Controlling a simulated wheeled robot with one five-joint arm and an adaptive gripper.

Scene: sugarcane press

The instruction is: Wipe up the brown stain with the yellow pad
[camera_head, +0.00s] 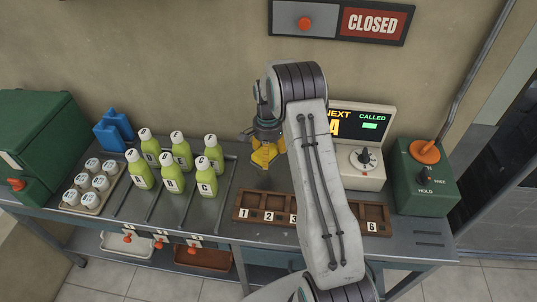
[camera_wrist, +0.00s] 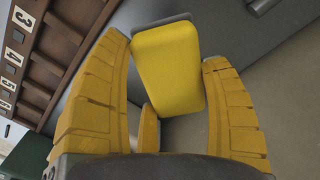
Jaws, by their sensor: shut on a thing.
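The yellow pad (camera_wrist: 168,70) is a rounded block with a grey edge, between the yellow fingers of my gripper (camera_wrist: 165,50) in the wrist view. My gripper is shut on it. In the head view my gripper (camera_head: 265,154) hangs over the back of the metal counter, right of the green bottles; there I cannot tell the pad from the yellow fingers. I see no brown stain in either view; my arm hides part of the counter.
Several green bottles (camera_head: 172,180) and a tray of white-lidded cups (camera_head: 91,209) stand at left. A brown numbered rack (camera_head: 264,217) lies at the front, partly behind my arm. A display box (camera_head: 362,180) and a green control box (camera_head: 427,200) stand at right.

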